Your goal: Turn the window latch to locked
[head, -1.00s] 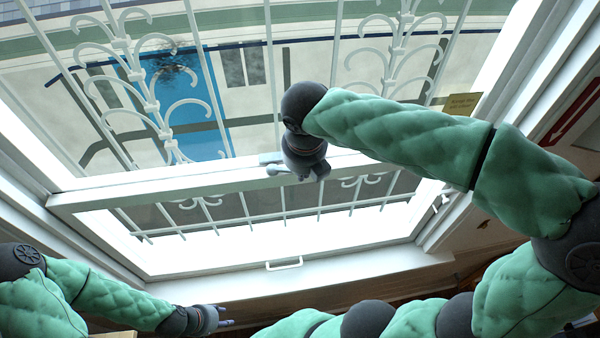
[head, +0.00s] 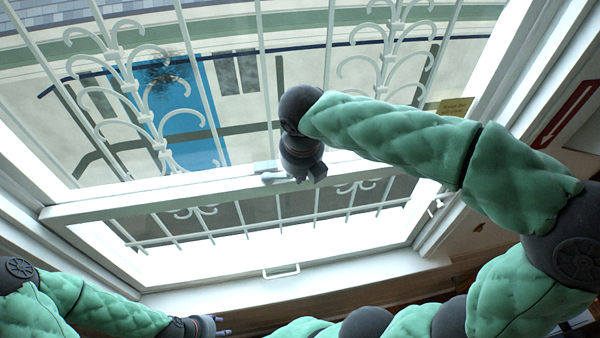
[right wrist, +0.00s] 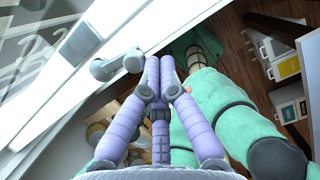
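The window latch (head: 272,177) is a small grey-white lever on the white sash rail. In the right wrist view the latch (right wrist: 104,68) has a rounded knob-like part at left and a blunt end beside my fingers. My right gripper (head: 298,178) is at the rail, just right of the latch in the head view. In the right wrist view the purple fingertips of my right gripper (right wrist: 160,64) are together, close against the latch's end; contact is unclear. My left gripper (head: 222,325) is low at the left, away from the latch, with its fingertips apart and empty.
The white window frame (head: 130,205) surrounds the sash, with ornate white bars (head: 262,90) outside the glass. A white pull handle (head: 281,271) is on the lower frame.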

